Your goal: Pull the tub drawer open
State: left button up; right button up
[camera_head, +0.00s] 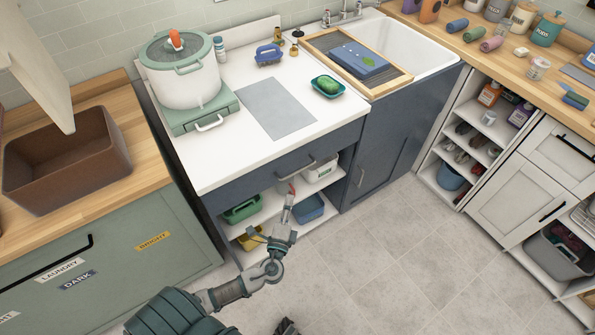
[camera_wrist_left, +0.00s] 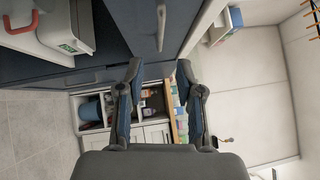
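The blue drawer front (camera_head: 252,183) under the white counter is closed, with a metal bar handle (camera_head: 296,166). No label marks it as the tub drawer. My left gripper (camera_head: 289,194) is just below and in front of this handle. In the left wrist view, the fingers of my left gripper (camera_wrist_left: 160,72) are spread, with nothing between them. The bar handle (camera_wrist_left: 161,26) lies beyond the fingertips, lined up with the gap and apart from them. A dark piece at the bottom edge of the head view may be my right gripper (camera_head: 287,327); its fingers cannot be made out.
A white tub (camera_head: 187,88) stands on a green base with a white handle (camera_head: 210,123). Open shelves below the drawer hold a green bin (camera_head: 243,208), a blue bin (camera_head: 309,208) and a white box (camera_head: 321,169). The tiled floor (camera_head: 390,265) to the right is clear.

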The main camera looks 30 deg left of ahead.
aim_at(297, 172)
pick_arm(q)
jog(key=x, duration=1.1)
jog(key=shift+w, duration=0.35)
jog(key=shift+w+a, duration=0.2)
jog(key=shift+w, duration=0.1)
grip_shut()
